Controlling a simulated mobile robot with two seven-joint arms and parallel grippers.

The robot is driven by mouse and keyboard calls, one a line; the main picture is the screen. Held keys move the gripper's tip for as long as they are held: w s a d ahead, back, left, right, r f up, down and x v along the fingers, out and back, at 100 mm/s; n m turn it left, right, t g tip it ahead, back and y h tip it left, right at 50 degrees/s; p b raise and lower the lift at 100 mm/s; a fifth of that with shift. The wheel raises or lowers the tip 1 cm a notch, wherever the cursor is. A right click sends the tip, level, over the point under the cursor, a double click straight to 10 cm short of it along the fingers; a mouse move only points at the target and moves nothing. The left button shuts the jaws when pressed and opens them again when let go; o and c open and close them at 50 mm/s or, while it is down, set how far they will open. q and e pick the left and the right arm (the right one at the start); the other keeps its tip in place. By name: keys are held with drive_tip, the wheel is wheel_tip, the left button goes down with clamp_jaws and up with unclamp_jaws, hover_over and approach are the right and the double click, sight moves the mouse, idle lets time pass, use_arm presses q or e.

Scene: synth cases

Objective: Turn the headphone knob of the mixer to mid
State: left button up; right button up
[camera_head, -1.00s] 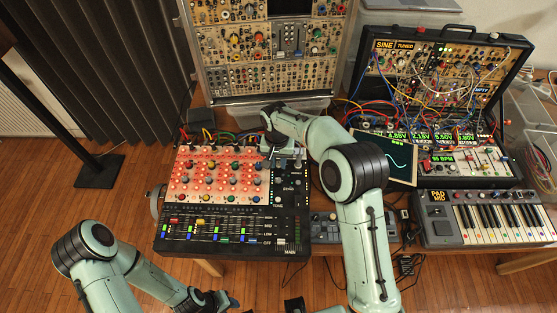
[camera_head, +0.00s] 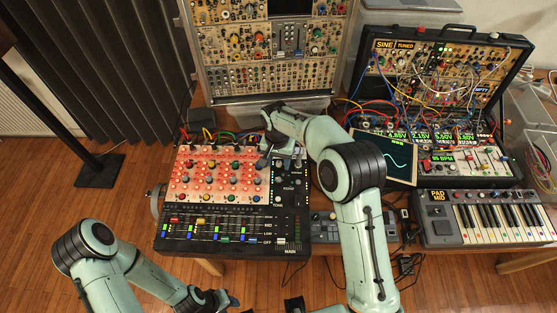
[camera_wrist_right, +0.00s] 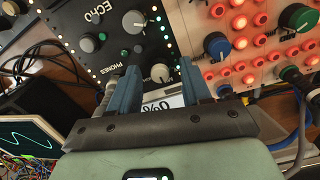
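The mixer (camera_head: 170,243) lies on the table, with a red-lit knob panel and a black section beside it. In the right wrist view, the pale headphone knob (camera_wrist_right: 160,73) sits close to the PHONES label on the black section. My right gripper (camera_wrist_right: 160,66) is open, with one blue finger on each side of this knob; I cannot tell whether they touch it.
A small screen (camera_head: 390,157), a patch-cable case (camera_head: 455,110) and a keyboard (camera_head: 490,218) stand to the right. A synth rack (camera_head: 270,75) stands behind.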

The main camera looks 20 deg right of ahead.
sight(277, 164)
use_arm(q)
drive_tip(key=shift+w+r+p, duration=0.7)
drive_tip(key=shift+r, duration=0.3)
use_arm(e)
wheel_tip(277, 164, up, 13)
drive_tip(key=shift+a+r, duration=0.2)
